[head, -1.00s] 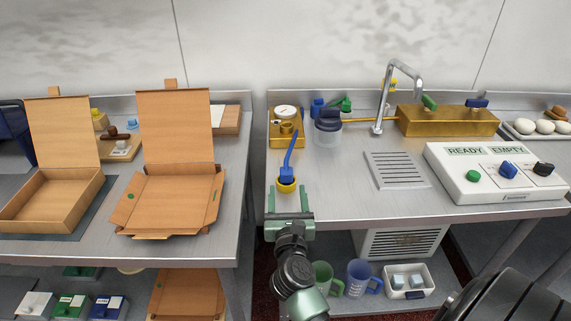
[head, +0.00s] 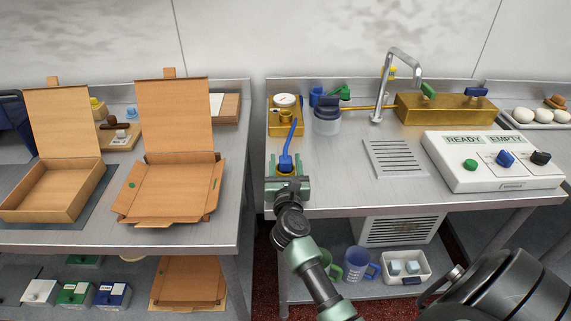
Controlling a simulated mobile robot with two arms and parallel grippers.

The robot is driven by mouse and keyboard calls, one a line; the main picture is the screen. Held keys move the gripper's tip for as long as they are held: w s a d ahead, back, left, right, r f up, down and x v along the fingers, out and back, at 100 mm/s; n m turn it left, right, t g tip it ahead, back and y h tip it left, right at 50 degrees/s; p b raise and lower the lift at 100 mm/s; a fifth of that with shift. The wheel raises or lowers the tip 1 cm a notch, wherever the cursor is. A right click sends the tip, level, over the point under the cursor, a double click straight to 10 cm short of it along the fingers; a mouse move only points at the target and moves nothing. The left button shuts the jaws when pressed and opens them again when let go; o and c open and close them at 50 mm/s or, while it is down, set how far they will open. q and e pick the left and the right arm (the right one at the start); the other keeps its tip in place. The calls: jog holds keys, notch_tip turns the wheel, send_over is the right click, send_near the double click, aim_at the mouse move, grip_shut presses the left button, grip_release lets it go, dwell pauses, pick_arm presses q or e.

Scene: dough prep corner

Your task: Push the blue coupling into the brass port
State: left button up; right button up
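The blue coupling (head: 286,161) stands upright at the front left of the sink bench, with a blue hose rising from it. Its lower end is at a yellow ring or cup (head: 286,172); I cannot tell whether it sits inside. A brass block (head: 276,129) with a round brass port (head: 285,115) on top stands behind it, apart from the coupling. My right gripper (head: 287,183) is at the bench's front edge, just before the yellow ring. Its green fingers are spread wide to either side and hold nothing that I can see. My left gripper is out of view.
A clear jar with a dark lid (head: 327,120) stands close right of the brass block. A tap (head: 380,90), a drain grille (head: 394,157) and a white switch panel (head: 493,170) are farther right. Open boxes (head: 165,190) fill the left table. The bench's front middle is clear.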

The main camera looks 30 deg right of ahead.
grip_shut()
jog(key=shift+r, duration=0.5)
notch_tip(320, 180, up, 10)
jog(key=p, duration=0.3)
jog(key=shift+f+p, duration=0.2)
jog(key=shift+p, duration=0.2)
notch_tip(320, 180, up, 10)
jog(key=f, duration=0.1)
send_over(286, 158)
jog(key=shift+a+r+p, duration=0.1)
jog(key=shift+r+p, duration=0.1)
jog(key=shift+p, duration=0.15)
